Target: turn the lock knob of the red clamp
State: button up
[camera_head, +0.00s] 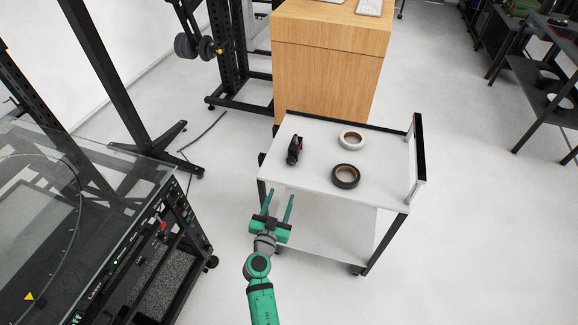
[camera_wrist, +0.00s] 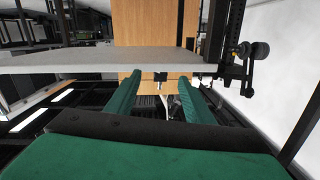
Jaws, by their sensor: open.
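A small, mostly black clamp with a little red on it (camera_head: 294,150) lies on the left part of the white cart top (camera_head: 382,188). Its lock knob is too small to make out. My gripper (camera_head: 278,201) is open and empty at the cart's front left, apart from the clamp. In the wrist view its two green fingers (camera_wrist: 155,92) stand wide apart, close to the edge of a pale shelf or top (camera_wrist: 60,62). The clamp cannot be made out in the wrist view.
A white tape roll (camera_head: 341,140) and a black tape roll (camera_head: 336,180) lie right of the clamp. The cart has a black-topped handle (camera_head: 418,150) on its right. A wooden cabinet (camera_head: 325,80) stands behind it. A glass-topped machine (camera_head: 130,170) is at left.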

aim_at(290, 162)
jog(key=shift+m+t+h, duration=0.3)
jog(key=shift+h, duration=0.1)
jog(key=x, duration=0.4)
jog(key=r+x, duration=0.1)
jog(key=x, duration=0.4)
jog(key=r+x, duration=0.1)
jog(key=x, duration=0.3)
jog(key=shift+w+a+r, duration=0.2)
jog(key=shift+w+a, duration=0.05)
jog(key=shift+w, duration=0.15)
jog(key=c, duration=1.1)
